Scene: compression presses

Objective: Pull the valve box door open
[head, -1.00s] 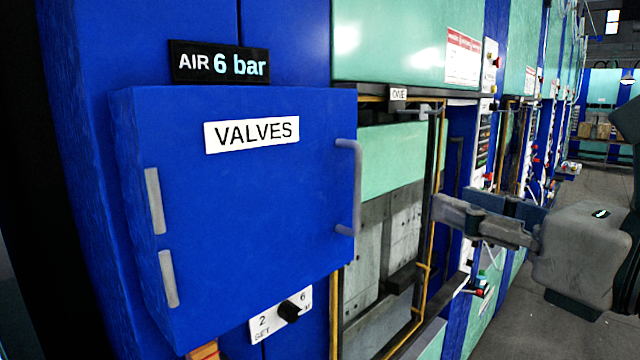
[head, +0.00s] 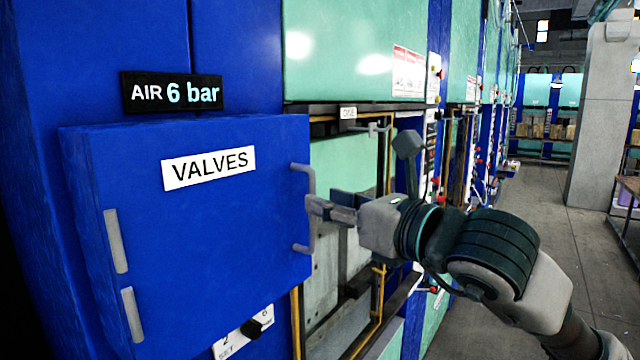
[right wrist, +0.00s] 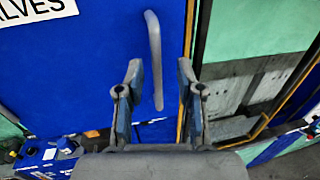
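The valve box door (head: 200,230) is a flat blue panel labelled VALVES, and it looks shut. Two grey hinges show at its left. A grey bar handle (head: 309,180) stands upright at its right edge. My right gripper (head: 324,202) reaches from the right to the handle's lower half. In the right wrist view my right gripper (right wrist: 159,75) is open, with its two fingers apart. The handle (right wrist: 154,60) shows between them, nearer the left finger. I cannot tell whether a finger touches it. My left gripper is not in view.
An AIR 6 bar sign (head: 172,93) is above the box and a dial plate (head: 245,334) below it. Green and blue presses (head: 355,50) line the wall to the right. The floor aisle (head: 560,250) right of my arm is open, with a pillar (head: 602,120) farther back.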

